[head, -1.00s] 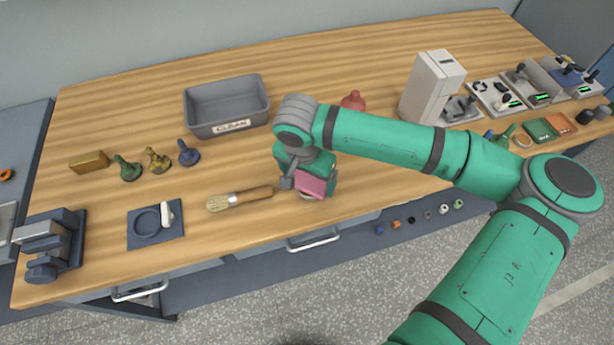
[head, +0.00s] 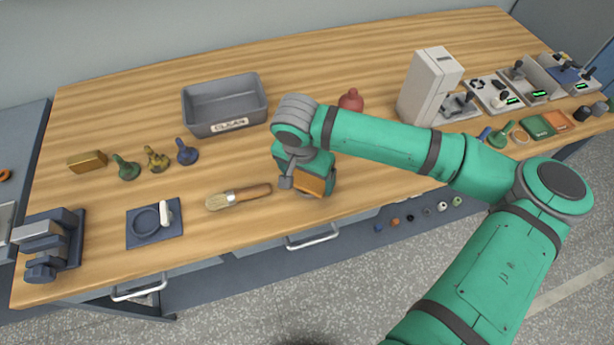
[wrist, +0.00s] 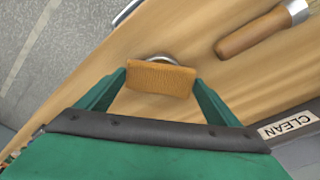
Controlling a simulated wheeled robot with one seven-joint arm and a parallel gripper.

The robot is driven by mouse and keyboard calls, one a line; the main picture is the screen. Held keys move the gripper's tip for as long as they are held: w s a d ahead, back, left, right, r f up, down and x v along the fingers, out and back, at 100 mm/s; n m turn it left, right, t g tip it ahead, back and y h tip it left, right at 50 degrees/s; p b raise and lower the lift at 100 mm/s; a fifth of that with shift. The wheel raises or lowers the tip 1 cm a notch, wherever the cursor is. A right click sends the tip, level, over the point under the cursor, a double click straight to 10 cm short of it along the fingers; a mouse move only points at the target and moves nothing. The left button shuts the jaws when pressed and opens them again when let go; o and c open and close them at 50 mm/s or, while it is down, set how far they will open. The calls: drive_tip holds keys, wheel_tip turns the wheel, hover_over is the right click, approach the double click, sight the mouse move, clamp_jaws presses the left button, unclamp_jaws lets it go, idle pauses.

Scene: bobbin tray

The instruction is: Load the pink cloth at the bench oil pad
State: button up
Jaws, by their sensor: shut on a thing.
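A brush (head: 238,197) lies just left of my gripper. The grey CLEAN bin (head: 192,118) stands behind it. A red bottle (head: 351,101) and a white box (head: 430,85) stand to the right. A blue plate (head: 138,238) with a ring lies front left.

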sight(307, 181)
idle(0.3)
drive_tip(key=shift+r, duration=3.45)
